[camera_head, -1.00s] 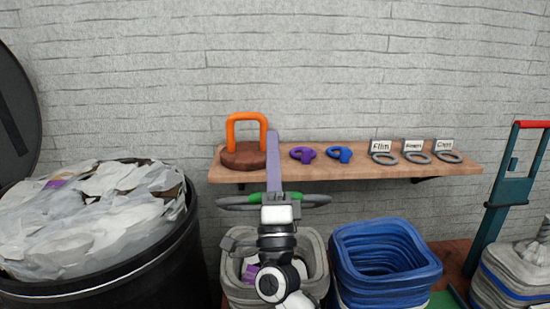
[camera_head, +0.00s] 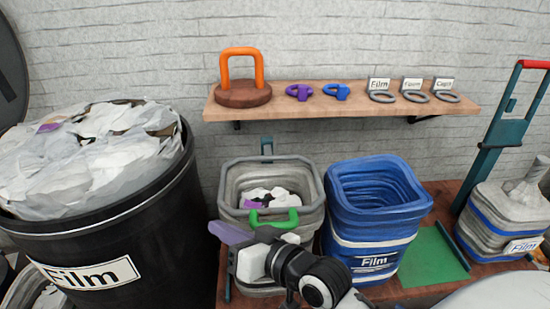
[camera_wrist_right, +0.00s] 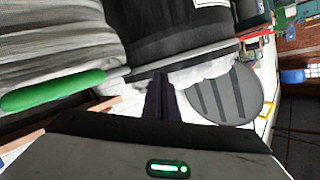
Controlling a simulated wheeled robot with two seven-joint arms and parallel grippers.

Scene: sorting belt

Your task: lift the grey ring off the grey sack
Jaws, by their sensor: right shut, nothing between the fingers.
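The grey sack (camera_head: 233,181) stands open under the shelf, with white and purple scraps inside. The grey ring (camera_head: 314,183) appears to lie around its mouth, with a green grip (camera_head: 275,218) at the front; ring and rim are hard to tell apart. The grip and a grey bar of the ring also show in the right wrist view (camera_wrist_right: 55,90). My right gripper (camera_head: 226,233) is shut and empty, its purple fingers pointing left just in front of the sack, below the grip. Whether it touches the sack is unclear. My left gripper is out of view.
A full black Film bin (camera_head: 90,245) stands close on the left. A blue Film sack (camera_head: 375,205) stands right of the grey one. A wooden shelf (camera_head: 310,105) with a weight and small rings runs above. A teal trolley (camera_head: 500,135) is at the right.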

